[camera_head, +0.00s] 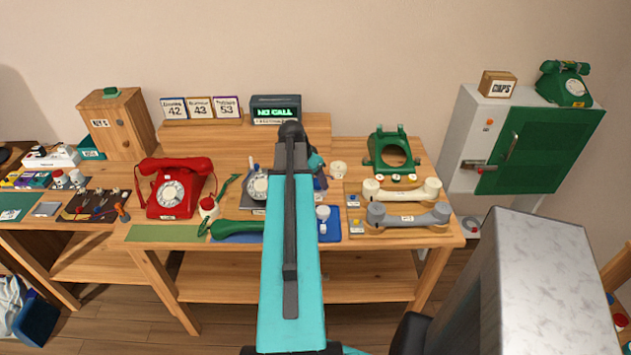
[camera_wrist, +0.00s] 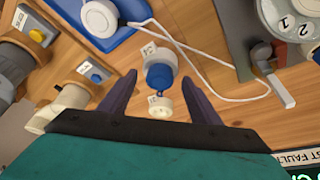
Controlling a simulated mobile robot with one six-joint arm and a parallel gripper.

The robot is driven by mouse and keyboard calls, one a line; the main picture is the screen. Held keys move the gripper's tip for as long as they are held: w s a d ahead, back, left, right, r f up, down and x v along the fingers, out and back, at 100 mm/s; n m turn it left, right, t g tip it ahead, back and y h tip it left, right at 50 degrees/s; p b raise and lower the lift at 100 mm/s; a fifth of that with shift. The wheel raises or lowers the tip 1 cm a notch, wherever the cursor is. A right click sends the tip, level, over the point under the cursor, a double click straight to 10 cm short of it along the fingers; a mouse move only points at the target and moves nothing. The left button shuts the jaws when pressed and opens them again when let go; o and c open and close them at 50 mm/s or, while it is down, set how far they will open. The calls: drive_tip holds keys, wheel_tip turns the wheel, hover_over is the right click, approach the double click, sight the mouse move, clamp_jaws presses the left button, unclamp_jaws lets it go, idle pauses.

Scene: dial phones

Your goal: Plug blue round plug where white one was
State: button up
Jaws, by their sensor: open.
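In the wrist view a blue round piece (camera_wrist: 158,76), which looks like the blue plug, stands against a white tagged block (camera_wrist: 158,54). A small cream round piece with dark holes (camera_wrist: 159,106) is just below it, nearer my gripper; whether it is a socket or a plug I cannot tell. My gripper (camera_wrist: 159,70) is open, one dark finger on each side of the blue piece, with visible gaps. It appears not to touch it. A white disc (camera_wrist: 100,18) with a white cord lies on a blue mat. In the head view my arm hides this spot.
A grey dial phone (camera_wrist: 285,25) is at upper right. In the head view, a red phone (camera_head: 173,188) and handsets (camera_head: 408,215) flank my arm.

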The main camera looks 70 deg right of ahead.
drive_tip(key=b+v, duration=0.2)
drive_tip(key=v, duration=1)
drive_tip(key=shift+r, duration=0.2)
drive_tip(key=shift+a, duration=0.1)
idle(0.8)
